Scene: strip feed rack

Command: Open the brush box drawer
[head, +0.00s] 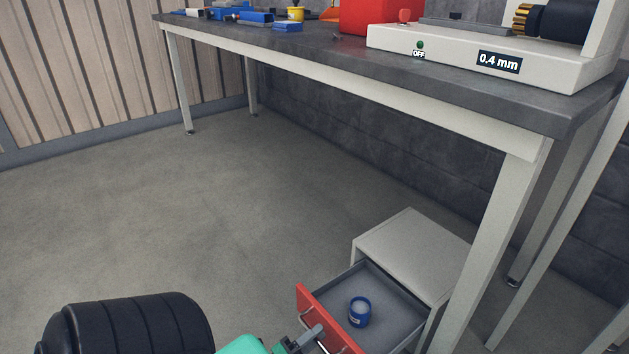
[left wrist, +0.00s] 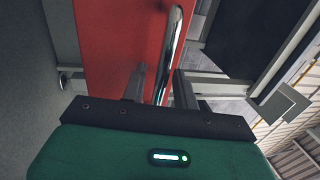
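The brush box (head: 412,245) is a light grey cabinet on the floor beside the bench leg. Its drawer with the red front (head: 318,318) stands pulled out, showing the grey inside. A blue jar (head: 359,312) stands in the drawer. My green left gripper (head: 312,340) is at the drawer's metal handle, low in the head view. In the left wrist view, the gripper's two fingers (left wrist: 160,88) are on either side of the handle bar (left wrist: 169,55), with gaps showing between fingers and bar. The red front (left wrist: 115,45) shows there too. My right gripper is not in view.
The workbench (head: 370,85) stands above and behind the box, its leg (head: 488,225) close to the box's right side. A white machine (head: 480,60), a red block (head: 367,15) and blue parts (head: 250,18) are on top.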

